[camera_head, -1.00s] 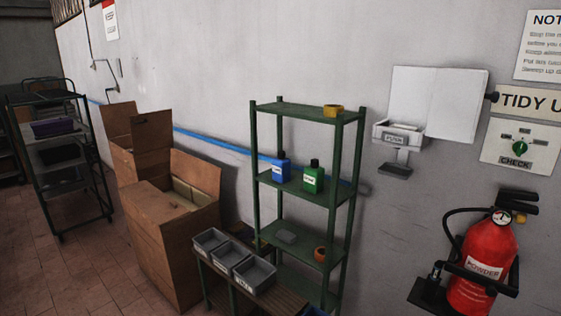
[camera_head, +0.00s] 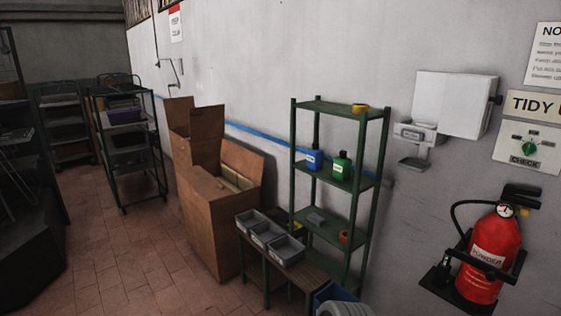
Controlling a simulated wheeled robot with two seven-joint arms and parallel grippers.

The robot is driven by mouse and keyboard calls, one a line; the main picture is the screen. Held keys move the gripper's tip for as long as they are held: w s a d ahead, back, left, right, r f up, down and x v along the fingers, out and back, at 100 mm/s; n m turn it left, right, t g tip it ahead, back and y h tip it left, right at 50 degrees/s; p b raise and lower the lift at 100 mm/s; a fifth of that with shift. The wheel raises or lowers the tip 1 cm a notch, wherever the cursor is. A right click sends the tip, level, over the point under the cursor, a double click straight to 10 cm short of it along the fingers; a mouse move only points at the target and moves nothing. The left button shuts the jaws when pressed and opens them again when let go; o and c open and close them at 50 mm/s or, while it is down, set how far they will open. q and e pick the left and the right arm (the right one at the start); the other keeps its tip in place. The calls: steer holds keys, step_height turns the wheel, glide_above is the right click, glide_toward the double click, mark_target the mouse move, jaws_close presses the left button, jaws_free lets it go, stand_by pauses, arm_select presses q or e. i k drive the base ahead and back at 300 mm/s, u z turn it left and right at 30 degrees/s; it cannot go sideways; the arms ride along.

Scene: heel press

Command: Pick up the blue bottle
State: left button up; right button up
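The blue bottle (camera_head: 314,158) stands upright on a middle shelf of the green metal shelf unit (camera_head: 345,179). It has a dark cap and a white label. A green bottle (camera_head: 341,167) with a dark cap stands just to its right on the same shelf. Neither of my grippers shows in the head view.
A low bench (camera_head: 314,275) with grey bins (camera_head: 268,235) stands before the shelf unit, with a blue container (camera_head: 334,293) at its right. Cardboard boxes (camera_head: 213,222) stand left. A fire extinguisher (camera_head: 494,254) hangs on the right wall. The tiled floor (camera_head: 125,260) at left is open.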

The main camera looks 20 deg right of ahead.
mark_target(314, 155)
steer(key=u, duration=0.2)
steer(key=i, duration=1.45)
steer(key=z, duration=0.8)
steer(key=i, duration=1.3)
steer(key=z, duration=1.2)
